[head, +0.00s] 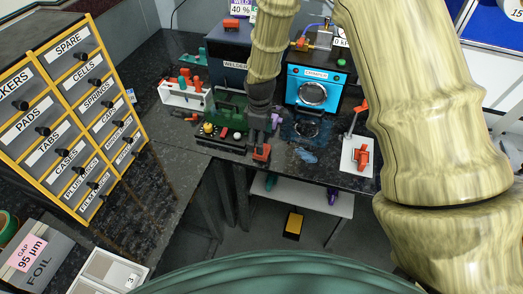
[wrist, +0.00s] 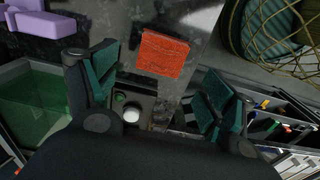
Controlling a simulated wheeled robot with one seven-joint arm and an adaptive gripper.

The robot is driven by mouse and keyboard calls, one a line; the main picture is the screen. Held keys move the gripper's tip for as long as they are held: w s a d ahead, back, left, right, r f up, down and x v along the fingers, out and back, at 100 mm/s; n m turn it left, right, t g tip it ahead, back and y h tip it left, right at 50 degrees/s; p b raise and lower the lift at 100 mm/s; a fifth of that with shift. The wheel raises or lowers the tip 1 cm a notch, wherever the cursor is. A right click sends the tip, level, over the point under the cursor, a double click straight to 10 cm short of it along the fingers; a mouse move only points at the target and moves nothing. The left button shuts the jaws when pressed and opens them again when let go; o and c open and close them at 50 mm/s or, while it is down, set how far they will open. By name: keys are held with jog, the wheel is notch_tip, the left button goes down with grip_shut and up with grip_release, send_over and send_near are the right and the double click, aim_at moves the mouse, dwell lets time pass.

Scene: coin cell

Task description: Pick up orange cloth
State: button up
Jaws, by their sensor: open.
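The orange cloth (wrist: 163,53) is a small, roughly square orange piece in the wrist view, lying on the dark speckled bench just beyond my fingertips. In the head view an orange patch (head: 261,153) shows at the bench's front edge, just below my gripper (head: 259,122). In the wrist view my gripper (wrist: 158,82) is open, its two teal-padded fingers apart, with nothing held between them. The cloth lies ahead of the gap between the fingers, apart from both.
A green tray (head: 228,117) with small parts is close beside my gripper. A blue crimper (head: 314,88) stands to the right and a white rack (head: 185,94) to the left. A purple object (wrist: 50,20) is near the cloth. The bench's front edge is close.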

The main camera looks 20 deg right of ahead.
jog(key=shift+s+f, duration=0.1)
jog(key=shift+f, duration=0.1)
jog(key=shift+d+f+p, duration=0.15)
jog(key=shift+f+p, duration=0.4)
jog(key=shift+f, duration=0.65)
jog(key=shift+d+f+p, duration=0.1)
jog(key=shift+f+p, duration=0.45)
jog(key=shift+f, duration=0.65)
jog(key=shift+s, duration=0.1)
jog(key=shift+c, duration=0.2)
jog(key=c, duration=0.9)
